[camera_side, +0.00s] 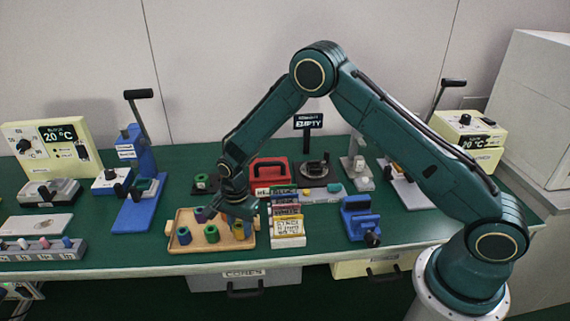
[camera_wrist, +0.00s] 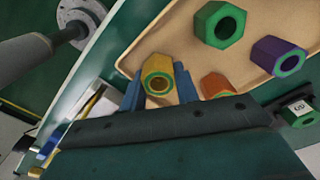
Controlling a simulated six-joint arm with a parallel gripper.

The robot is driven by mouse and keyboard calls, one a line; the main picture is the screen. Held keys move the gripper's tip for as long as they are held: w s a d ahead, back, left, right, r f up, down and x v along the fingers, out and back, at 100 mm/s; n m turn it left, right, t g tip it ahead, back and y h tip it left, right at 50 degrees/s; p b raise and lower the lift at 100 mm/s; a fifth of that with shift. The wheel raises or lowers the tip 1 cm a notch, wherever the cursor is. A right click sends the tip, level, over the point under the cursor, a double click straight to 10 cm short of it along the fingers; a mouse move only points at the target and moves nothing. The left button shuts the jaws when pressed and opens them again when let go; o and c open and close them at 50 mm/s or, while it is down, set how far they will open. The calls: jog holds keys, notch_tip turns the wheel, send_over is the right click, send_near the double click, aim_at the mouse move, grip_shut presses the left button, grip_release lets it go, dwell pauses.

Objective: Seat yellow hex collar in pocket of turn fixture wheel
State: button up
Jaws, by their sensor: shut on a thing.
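The yellow hex collar (camera_wrist: 158,76) has a green rim around its bore and stands between the two blue fingers of my gripper (camera_wrist: 159,90) in the wrist view. The fingers are shut on its sides. In the side view my gripper (camera_side: 238,214) points down over the right part of the wooden tray (camera_side: 222,248), with the yellow collar (camera_side: 238,230) partly hidden beneath it. I cannot tell whether the collar touches the tray floor. A dark round device (camera_side: 315,171) under a sign reading EMPTY stands at the back, perhaps the turn fixture wheel; its pocket is not clear.
A green collar (camera_wrist: 219,24), a purple collar (camera_wrist: 279,56) and an orange collar (camera_wrist: 216,84) lie in the tray around my gripper. Labelled blocks (camera_side: 288,228) stand just right of the tray. A red case (camera_side: 269,171) is behind, and a blue fixture (camera_side: 360,218) stands farther right.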

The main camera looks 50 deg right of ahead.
notch_tip(320, 180, up, 19)
jog(key=shift+r, duration=0.15)
dwell(0.5)
dwell(0.5)
jog(key=d+f+m, duration=0.2)
jog(key=d+m, duration=0.2)
jog(key=d, duration=0.7)
jog(key=d+f+m, duration=0.3)
jog(key=d+m, duration=0.1)
jog(key=d, duration=0.8)
jog(key=d+f+m, duration=0.3)
jog(key=d+m, duration=0.1)
jog(key=d, duration=0.8)
jog(key=shift+s+f, duration=0.25)
jog(key=shift+s, duration=0.05)
jog(key=shift+f, duration=0.15)
jog(key=shift+f, duration=2.7)
jog(key=shift+f, duration=0.9)
jog(key=o, duration=1.1)
jog(key=shift+c, duration=0.2)
